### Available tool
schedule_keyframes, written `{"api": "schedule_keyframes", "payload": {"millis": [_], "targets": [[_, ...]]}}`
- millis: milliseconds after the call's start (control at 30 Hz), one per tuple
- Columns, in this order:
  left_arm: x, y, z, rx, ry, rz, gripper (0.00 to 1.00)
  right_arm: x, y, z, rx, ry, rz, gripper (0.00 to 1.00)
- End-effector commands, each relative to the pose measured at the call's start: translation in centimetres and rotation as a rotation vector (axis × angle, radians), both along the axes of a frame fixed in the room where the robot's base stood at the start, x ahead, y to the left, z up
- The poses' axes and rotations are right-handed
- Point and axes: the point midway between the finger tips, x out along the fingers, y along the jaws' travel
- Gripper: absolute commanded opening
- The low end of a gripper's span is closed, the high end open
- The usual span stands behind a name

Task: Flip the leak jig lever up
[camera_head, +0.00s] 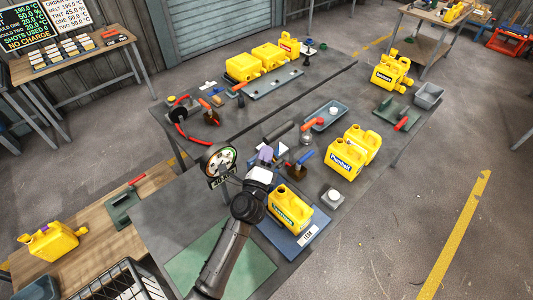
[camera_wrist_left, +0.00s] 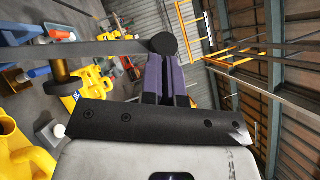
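My left gripper (camera_head: 268,152) is above the dark table, behind the leak jig. In the left wrist view its purple fingers (camera_wrist_left: 166,78) lie close together. A grey bar with a dark round knob (camera_wrist_left: 165,43), which looks like the jig lever, reaches across to their tips; I cannot tell whether they touch. The jig's blue base (camera_head: 308,238) carries a yellow jerry can (camera_head: 290,207), standing upright. A round gauge (camera_head: 219,160) stands left of my wrist. My right gripper is not in view.
Two yellow cans (camera_head: 346,160) stand to the right of the gripper. A small pale block (camera_head: 332,197) sits near the table's right edge. Bare tabletop lies left of the gauge.

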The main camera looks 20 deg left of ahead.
Motion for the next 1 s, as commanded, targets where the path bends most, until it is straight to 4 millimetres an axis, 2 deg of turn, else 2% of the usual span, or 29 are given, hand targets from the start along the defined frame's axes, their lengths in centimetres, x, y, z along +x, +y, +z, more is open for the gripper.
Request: {"api": "schedule_keyframes", "payload": {"millis": [133, 667, 833, 1000], "targets": [[0.3, 0.3, 0.2, -0.019, 0.009, -0.001, 0.00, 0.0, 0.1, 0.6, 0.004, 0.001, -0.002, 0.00], [0.4, 0.7, 0.2, -0.024, 0.012, 0.006, 0.00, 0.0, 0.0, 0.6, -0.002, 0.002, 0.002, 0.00], [-0.9, 0.3, -0.3, -0.025, 0.014, 0.001, 0.00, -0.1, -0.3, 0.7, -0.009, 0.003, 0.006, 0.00], [-3.7, -0.7, -1.2, -0.025, 0.015, -0.013, 0.00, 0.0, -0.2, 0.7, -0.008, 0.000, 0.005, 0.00]]}}
